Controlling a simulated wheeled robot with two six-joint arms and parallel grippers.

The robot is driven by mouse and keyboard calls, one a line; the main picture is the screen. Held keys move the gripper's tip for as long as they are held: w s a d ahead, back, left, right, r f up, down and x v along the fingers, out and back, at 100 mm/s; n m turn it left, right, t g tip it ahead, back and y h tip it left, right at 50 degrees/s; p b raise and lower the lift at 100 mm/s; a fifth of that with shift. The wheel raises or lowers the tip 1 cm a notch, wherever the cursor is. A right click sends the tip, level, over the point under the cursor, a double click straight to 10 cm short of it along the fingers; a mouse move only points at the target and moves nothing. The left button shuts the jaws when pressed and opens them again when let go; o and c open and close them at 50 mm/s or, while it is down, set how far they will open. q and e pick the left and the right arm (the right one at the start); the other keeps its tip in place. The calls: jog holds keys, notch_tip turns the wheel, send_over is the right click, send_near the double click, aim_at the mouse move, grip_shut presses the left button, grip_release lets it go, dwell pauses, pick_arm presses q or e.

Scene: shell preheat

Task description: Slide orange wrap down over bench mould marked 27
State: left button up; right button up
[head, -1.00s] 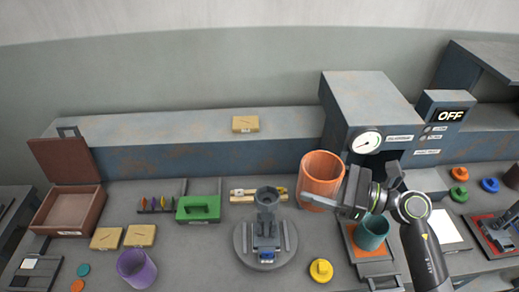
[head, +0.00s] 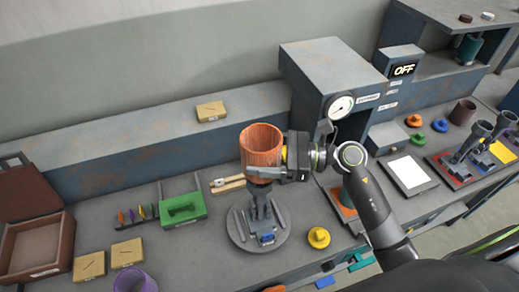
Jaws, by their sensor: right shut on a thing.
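The orange wrap (head: 261,146) is an open-topped, upright cylinder near the middle of the head view. My right gripper (head: 284,160) is shut on its right side. The bench mould (head: 261,207) stands on a round grey base (head: 240,232), with a blue tag low on its front. The wrap is lined up over the mould and hides its top; I cannot tell whether it is around the top or just above it. The mould's lower post and base show below the wrap. The number 27 is too small to read. My left gripper is not in view.
A yellow knobbed piece (head: 318,237) lies right of the base. A green block (head: 182,209) and wooden strips (head: 228,184) lie left. The gauge cabinet (head: 312,75) rises behind. A purple cup (head: 133,280) stands at the front left.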

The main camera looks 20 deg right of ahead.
aim_at(260, 208)
jog(key=f, duration=0.1)
jog(key=f+b, duration=0.1)
jog(key=f, duration=0.1)
jog(key=shift+a+b, duration=0.25)
jog(key=shift+b, duration=0.05)
jog(key=shift+d+f+b, duration=0.1)
jog(key=shift+f+b, duration=0.6)
jog(key=shift+f, duration=0.05)
notch_tip(260, 208, down, 4)
jog(key=b, duration=0.4)
jog(key=shift+r, duration=0.15)
notch_tip(260, 208, down, 17)
jog(key=b, duration=1.7)
jog(key=shift+b, duration=0.4)
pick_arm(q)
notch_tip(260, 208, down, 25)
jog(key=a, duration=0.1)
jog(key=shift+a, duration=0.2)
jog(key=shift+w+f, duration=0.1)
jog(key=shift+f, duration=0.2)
